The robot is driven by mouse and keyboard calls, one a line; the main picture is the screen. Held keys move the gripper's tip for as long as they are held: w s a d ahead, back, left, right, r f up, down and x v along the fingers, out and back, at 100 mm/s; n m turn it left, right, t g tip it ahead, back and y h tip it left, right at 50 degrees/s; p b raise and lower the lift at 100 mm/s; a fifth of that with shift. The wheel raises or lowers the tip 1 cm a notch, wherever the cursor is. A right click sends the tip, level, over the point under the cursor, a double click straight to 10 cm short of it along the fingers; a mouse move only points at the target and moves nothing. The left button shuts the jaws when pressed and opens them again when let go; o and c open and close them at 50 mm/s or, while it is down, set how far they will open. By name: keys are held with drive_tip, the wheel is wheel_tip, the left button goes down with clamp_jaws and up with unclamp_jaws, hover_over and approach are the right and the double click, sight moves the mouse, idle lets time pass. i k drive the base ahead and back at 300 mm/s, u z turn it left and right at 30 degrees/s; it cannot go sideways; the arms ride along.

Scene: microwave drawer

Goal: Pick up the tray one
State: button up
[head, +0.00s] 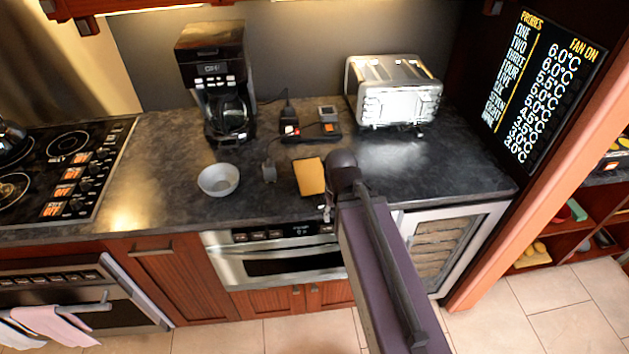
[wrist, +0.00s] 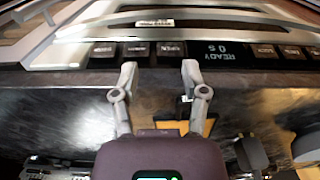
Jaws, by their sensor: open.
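Nothing in view is clearly marked as tray one. The steel microwave drawer (head: 285,264) is set under the counter and looks shut. In the wrist view its button panel (wrist: 165,51) and a display reading "READY" lie upside down across the top. My gripper (head: 327,213) is at the counter's front edge, mostly hidden by my arm in the head view. In the wrist view my gripper (wrist: 159,72) is open, its two fingers apart and empty, pointing at the panel. A flat orange-yellow board (head: 310,177) lies on the counter; part of it shows behind my gripper in the wrist view (wrist: 208,127).
A white bowl (head: 218,180) and small dark devices (head: 289,126) stand on the counter (head: 160,160). A coffee maker (head: 215,75) and a toaster (head: 397,92) stand at the back. A cooktop (head: 68,146) is at left. The counter right of my arm is mostly clear.

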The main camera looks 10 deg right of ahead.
sight(309, 172)
drive_tip(key=z, duration=0.05)
drive_tip(key=k, duration=1.7)
drive_tip(key=u, duration=0.45)
drive_tip(key=i, duration=1)
drive_tip(key=u, duration=0.05)
